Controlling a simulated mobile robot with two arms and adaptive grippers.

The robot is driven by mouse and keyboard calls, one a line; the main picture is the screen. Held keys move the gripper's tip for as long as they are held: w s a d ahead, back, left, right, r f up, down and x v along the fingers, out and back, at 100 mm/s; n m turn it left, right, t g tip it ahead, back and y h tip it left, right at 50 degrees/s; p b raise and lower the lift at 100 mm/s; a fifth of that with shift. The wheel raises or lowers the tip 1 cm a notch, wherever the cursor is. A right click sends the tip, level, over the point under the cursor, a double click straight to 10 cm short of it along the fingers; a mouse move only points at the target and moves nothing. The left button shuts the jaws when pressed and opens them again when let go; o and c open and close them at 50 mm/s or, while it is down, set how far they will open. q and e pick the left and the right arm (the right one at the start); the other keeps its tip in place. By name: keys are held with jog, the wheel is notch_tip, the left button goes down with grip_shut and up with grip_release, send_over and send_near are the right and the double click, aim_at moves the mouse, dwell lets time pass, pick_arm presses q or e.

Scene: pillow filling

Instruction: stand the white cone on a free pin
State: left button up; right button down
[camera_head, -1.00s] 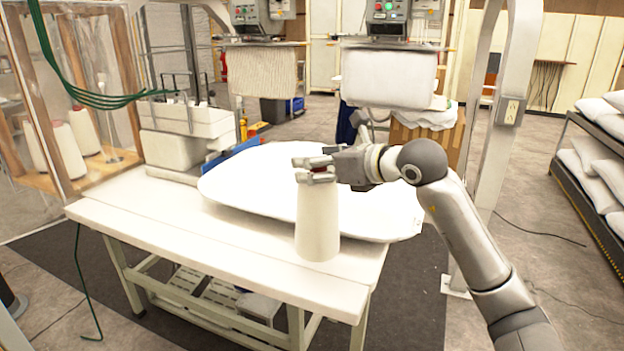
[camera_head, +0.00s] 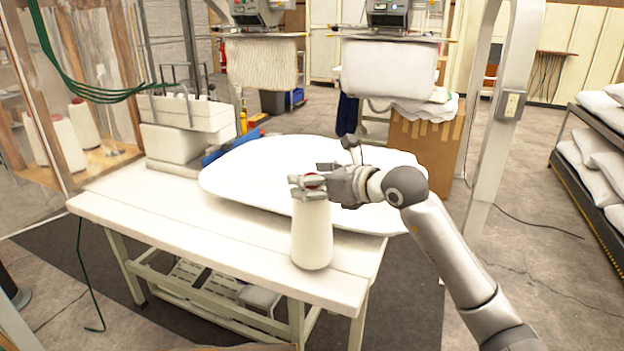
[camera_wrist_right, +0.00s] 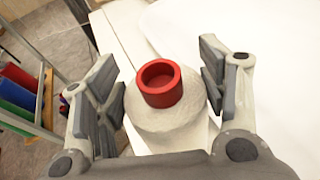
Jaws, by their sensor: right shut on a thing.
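The white cone (camera_head: 312,238) is upright at the front right of the white table (camera_head: 150,220). I cannot tell if its base touches the table. My right gripper (camera_head: 311,187) is shut on its narrow top, coming from the right. In the right wrist view, the cone (camera_wrist_right: 166,132) with its red hollow tip (camera_wrist_right: 161,83) sits between the fingers of my right gripper (camera_wrist_right: 160,78). The glass-sided wooden stand (camera_head: 112,158) at the far left holds white cones (camera_head: 62,142) with red tips. Free pins there are too small to make out. My left gripper is not in view.
A large white pillow (camera_head: 255,175) covers the table's back and right. Green hoses (camera_head: 95,93) hang near the stand. A metal post (camera_head: 503,130) rises at right. The table's front left is clear.

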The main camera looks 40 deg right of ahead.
jog(key=shift+c, duration=1.5)
grip_release()
jog(key=shift+s, duration=0.1)
